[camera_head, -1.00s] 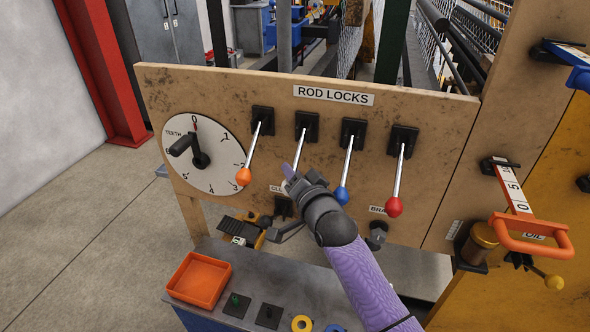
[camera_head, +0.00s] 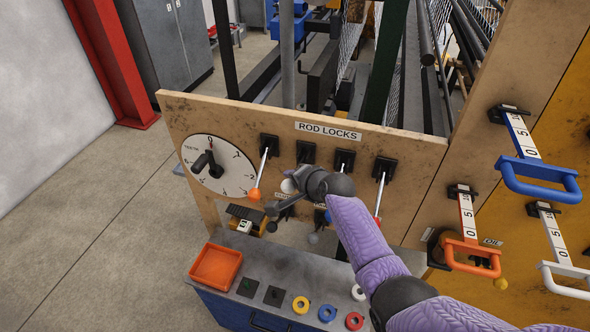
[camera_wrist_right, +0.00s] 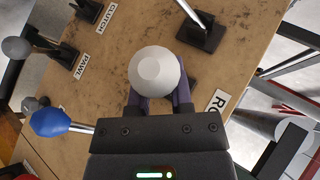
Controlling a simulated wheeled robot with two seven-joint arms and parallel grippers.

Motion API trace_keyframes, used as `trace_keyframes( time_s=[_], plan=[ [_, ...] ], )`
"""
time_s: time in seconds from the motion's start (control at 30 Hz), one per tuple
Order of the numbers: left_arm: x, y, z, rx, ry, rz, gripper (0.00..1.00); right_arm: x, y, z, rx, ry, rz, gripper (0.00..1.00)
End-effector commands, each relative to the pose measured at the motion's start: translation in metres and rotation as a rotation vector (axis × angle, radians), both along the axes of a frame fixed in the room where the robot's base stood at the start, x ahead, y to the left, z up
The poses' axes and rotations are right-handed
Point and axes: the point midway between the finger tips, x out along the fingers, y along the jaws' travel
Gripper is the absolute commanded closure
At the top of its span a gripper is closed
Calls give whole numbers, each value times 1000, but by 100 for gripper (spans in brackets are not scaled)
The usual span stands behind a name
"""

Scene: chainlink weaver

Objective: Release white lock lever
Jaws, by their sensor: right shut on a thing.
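The white lock lever's round knob (camera_head: 288,186) shows at the tip of my right gripper (camera_head: 297,180), in front of the rod locks board (camera_head: 230,118). In the right wrist view the white knob (camera_wrist_right: 157,72) sits between the two purple fingers, which are closed on it. The lever's black mount (camera_head: 306,151) is on the board just above my gripper. Its rod is hidden behind the gripper. My left gripper is not in view.
The orange-knobbed lever (camera_head: 255,194) hangs close on the left. The blue knob (camera_wrist_right: 50,122) and the red-knobbed lever (camera_head: 380,190) are on the right in the head view. Below are a bench with an orange tray (camera_head: 216,266) and coloured rings.

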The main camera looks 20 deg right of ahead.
Motion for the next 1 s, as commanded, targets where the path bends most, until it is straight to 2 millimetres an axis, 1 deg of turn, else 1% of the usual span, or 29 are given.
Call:
trace_keyframes(
  time_s=[0.03, 0.1, 0.4, 0.7, 1.0],
  plan=[
    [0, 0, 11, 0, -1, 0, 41, 1, 3, 11, 29, 32, 5, 100],
    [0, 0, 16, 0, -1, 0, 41, 3, 2, 15, 62, 80, 6, 100],
    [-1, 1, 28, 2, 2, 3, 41, 9, -2, 29, 168, 237, 6, 100],
    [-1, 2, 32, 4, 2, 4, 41, 14, -5, 37, 165, 229, 4, 100],
    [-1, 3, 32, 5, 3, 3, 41, 16, -6, 40, 164, 223, 5, 100]
  ],
)
